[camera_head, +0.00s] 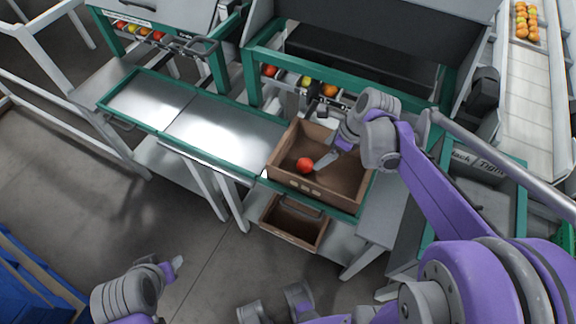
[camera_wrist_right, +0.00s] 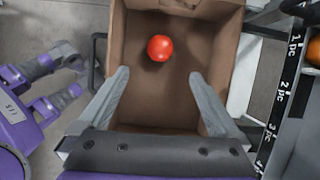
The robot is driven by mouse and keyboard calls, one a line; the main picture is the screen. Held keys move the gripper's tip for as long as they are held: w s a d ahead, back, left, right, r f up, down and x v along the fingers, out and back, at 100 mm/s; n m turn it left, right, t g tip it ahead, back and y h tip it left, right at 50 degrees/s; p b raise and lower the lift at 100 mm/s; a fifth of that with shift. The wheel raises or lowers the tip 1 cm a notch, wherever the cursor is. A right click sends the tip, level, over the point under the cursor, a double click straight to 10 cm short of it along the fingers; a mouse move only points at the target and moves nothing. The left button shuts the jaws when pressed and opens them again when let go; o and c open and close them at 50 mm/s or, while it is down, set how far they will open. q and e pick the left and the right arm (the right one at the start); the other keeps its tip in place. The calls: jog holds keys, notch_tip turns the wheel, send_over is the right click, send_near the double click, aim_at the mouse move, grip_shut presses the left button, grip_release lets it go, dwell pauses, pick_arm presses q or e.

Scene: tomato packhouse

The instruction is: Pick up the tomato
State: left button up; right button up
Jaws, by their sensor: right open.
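A red round tomato (camera_head: 305,165) lies in an open brown cardboard box (camera_head: 331,188) on the green-edged bench. It also shows in the right wrist view (camera_wrist_right: 160,47). My right gripper (camera_head: 323,152) reaches into the box beside the tomato. In the wrist view its two fingers (camera_wrist_right: 160,76) are spread apart with nothing between them, and the tomato is just beyond the tips.
A second brown box (camera_head: 294,222) sits on a lower shelf under the bench. Metal trays (camera_head: 205,128) lie left of the box. Chutes with tomatoes (camera_head: 300,82) stand behind it. Blue crates (camera_head: 28,275) are at lower left. A conveyor (camera_head: 537,80) runs at upper right.

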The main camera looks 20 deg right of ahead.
aim_at(308, 163)
jog(key=x, duration=0.5)
jog(key=shift+w+f+b, duration=0.15)
jog(key=shift+f+b, duration=0.05)
jog(key=shift+b, duration=0.15)
jog(key=x, duration=0.5)
jog(key=shift+w+a+f, duration=0.1)
jog(key=shift+w+a, duration=0.15)
jog(key=shift+a, duration=0.15)
jog(key=c, duration=1)
